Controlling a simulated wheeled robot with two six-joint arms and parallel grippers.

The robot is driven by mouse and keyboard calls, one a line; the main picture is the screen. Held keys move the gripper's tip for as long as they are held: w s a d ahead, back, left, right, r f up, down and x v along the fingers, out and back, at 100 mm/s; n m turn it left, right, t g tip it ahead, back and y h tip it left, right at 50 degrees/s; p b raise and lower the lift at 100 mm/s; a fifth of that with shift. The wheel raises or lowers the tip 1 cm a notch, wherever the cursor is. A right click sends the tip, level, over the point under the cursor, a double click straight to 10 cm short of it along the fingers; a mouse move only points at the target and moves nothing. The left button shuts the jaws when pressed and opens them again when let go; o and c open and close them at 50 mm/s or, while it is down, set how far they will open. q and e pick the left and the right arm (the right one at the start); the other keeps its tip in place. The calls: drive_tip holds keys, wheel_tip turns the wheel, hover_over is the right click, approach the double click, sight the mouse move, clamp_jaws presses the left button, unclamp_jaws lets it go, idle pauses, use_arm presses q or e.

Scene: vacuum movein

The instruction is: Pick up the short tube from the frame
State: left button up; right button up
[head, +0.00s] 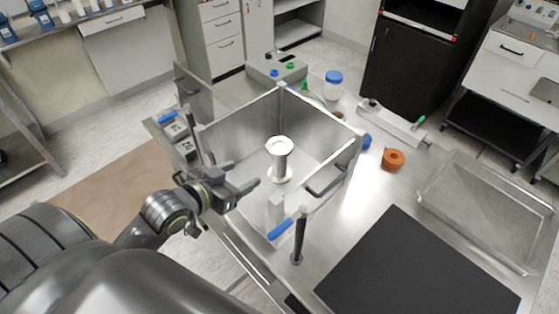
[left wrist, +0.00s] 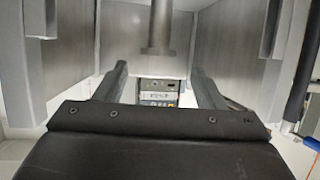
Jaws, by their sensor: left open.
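The short tube (head: 280,161) is a pale metal spool with a wide round flange on top. It stands upright inside an open-topped metal box frame (head: 318,122) in the head view. In the left wrist view the tube (left wrist: 160,25) shows at top centre, ending below in a wider flange; its upper part is cut off. My left gripper (head: 244,176) is open and empty at the box's near left side, to the left of the tube and apart from it. Its two fingers (left wrist: 155,69) point toward the tube in the wrist view. My right gripper is not in view.
Box walls and a dark post (head: 298,240) with a blue handle (head: 281,229) stand close to my left gripper. An orange ring part (head: 393,159), a blue-lidded jar (head: 333,84), a clear tray (head: 480,215) and a black mat (head: 415,270) lie to the right.

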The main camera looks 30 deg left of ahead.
sight(275, 158)
use_arm(q)
drive_tip(key=shift+p+x, duration=1.5)
drive_tip(key=shift+x, duration=6.4)
drive_tip(key=shift+w+d+f, duration=0.1)
drive_tip(key=shift+w+f, duration=0.35)
drive_tip(key=shift+w, duration=0.05)
clamp_jaws()
drive_tip(key=shift+r, duration=0.15)
